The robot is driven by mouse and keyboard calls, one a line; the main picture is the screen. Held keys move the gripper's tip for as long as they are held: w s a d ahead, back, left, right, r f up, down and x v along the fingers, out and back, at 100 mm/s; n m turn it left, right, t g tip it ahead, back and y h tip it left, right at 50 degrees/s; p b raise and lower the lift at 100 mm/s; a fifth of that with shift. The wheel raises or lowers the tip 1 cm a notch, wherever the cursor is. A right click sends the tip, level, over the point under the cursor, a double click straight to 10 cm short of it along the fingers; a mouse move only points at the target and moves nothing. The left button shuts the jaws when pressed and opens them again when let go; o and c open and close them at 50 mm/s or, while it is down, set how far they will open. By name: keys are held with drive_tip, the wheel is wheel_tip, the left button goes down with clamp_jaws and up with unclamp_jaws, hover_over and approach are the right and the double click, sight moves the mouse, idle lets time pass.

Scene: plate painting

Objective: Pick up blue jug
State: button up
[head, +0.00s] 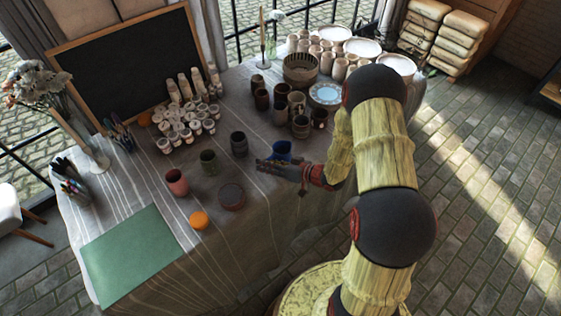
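The blue jug (283,149) stands on the table, right of the middle of the head view. Its lower part is hidden behind my gripper. My gripper (268,166) is at the table's right side, reaching in from the right, just in front of the jug in the picture. The fingers point left and look dark and small. I cannot tell whether they touch the jug or whether they are open or shut.
A dark mug (239,144) stands left of the jug. Dark cups (300,127) and a blue-white plate (325,94) are behind it. A brown bowl (231,196), orange object (199,220) and pink cup (176,182) are toward the front. The green mat (130,256) is bare.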

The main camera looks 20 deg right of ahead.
drive_tip(key=shift+c, duration=1.4)
clamp_jaws()
drive_tip(key=shift+f, duration=0.1)
